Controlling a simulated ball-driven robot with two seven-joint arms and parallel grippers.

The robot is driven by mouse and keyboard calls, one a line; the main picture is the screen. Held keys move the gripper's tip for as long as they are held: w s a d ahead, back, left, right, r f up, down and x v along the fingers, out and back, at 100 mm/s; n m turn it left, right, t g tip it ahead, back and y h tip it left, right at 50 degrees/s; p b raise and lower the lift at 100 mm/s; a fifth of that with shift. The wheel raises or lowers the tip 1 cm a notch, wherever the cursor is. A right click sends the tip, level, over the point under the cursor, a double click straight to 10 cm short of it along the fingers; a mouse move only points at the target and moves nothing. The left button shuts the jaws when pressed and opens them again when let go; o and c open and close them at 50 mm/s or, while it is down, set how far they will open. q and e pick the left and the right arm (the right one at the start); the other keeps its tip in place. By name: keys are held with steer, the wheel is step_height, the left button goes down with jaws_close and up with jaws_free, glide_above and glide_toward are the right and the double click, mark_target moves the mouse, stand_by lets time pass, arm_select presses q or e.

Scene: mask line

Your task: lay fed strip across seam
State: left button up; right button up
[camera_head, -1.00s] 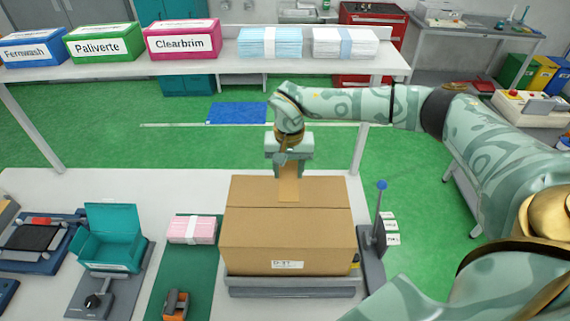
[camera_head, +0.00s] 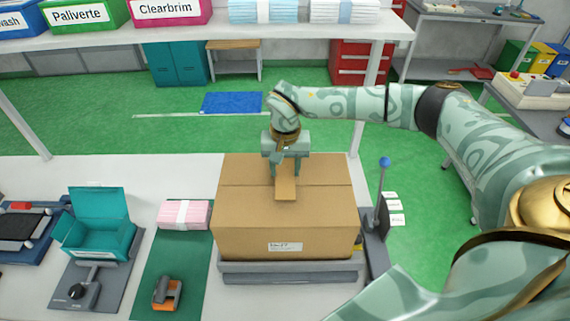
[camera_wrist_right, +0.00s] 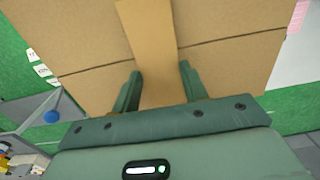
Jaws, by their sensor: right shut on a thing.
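A closed brown cardboard box (camera_head: 245,222) sits on a grey platform, with a white label low on its front. Its seam (camera_head: 325,186) runs left to right across the top. My right gripper (camera_head: 286,176) is over the far half of the top, shut on a tan strip (camera_head: 286,190). The strip's free end points toward the front and crosses over the seam. In the right wrist view the strip (camera_wrist_right: 150,40) runs from between the fingers (camera_wrist_right: 160,85) across the seam line. I cannot tell whether it touches the cardboard. My left gripper is not in view.
A lever with a blue knob (camera_head: 384,162) stands close right of the box. Left are a pink bundle (camera_head: 183,214), an orange-and-grey tool (camera_head: 167,293) and an open teal box (camera_head: 98,235). A shelf (camera_head: 200,32) with boxes and bundles spans the back.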

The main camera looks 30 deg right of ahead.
stand_by(0.3)
steer(key=o, duration=1.4)
steer(key=shift+r, duration=0.1)
step_height(320, 180, up, 7)
steer(key=p, duration=0.7)
stand_by(0.6)
